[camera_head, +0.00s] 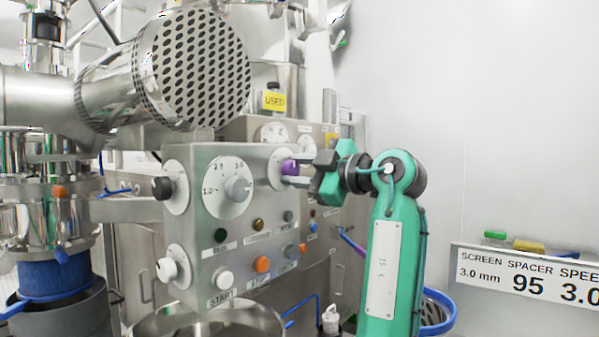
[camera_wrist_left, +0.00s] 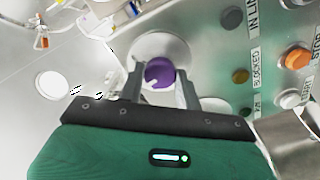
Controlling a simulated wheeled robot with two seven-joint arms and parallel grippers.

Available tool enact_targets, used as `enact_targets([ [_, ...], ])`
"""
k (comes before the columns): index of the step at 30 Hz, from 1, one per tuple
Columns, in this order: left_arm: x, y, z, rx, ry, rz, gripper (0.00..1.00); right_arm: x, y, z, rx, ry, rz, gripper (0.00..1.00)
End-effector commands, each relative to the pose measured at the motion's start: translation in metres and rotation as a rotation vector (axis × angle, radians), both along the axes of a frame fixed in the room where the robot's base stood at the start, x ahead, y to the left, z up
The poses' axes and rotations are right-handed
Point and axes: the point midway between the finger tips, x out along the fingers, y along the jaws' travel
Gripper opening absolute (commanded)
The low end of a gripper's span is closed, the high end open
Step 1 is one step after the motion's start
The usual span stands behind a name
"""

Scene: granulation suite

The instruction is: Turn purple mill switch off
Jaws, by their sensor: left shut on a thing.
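The purple mill switch (camera_head: 289,166) is a round knob on a pale dial plate at the upper right corner of the grey control panel (camera_head: 208,214). My left gripper (camera_head: 294,173) is at the switch, with its fingers shut on the knob. In the left wrist view the purple switch (camera_wrist_left: 159,73) shows between the two grey fingers, in front of its round plate (camera_wrist_left: 158,48). The fingers hide part of the plate. A marking for the knob's setting cannot be read. My right gripper is not in view.
A perforated steel drum (camera_head: 200,70) hangs above. A steel bowl (camera_head: 205,320) stands below.

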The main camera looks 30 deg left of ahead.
Motion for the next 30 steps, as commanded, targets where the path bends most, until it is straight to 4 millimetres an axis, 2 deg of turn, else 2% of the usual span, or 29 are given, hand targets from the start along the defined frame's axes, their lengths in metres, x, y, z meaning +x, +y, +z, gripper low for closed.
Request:
enact_targets([
  [15,0.000,0.000,-0.001,-0.035,-0.452,0.000,0.11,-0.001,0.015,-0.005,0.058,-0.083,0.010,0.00],
  [22,0.000,0.000,-0.001,-0.046,-0.580,0.000,0.11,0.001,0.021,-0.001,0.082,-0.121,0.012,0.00],
  [30,0.000,0.000,-0.002,-0.053,-0.650,0.000,0.11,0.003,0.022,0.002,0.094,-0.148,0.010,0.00],
])
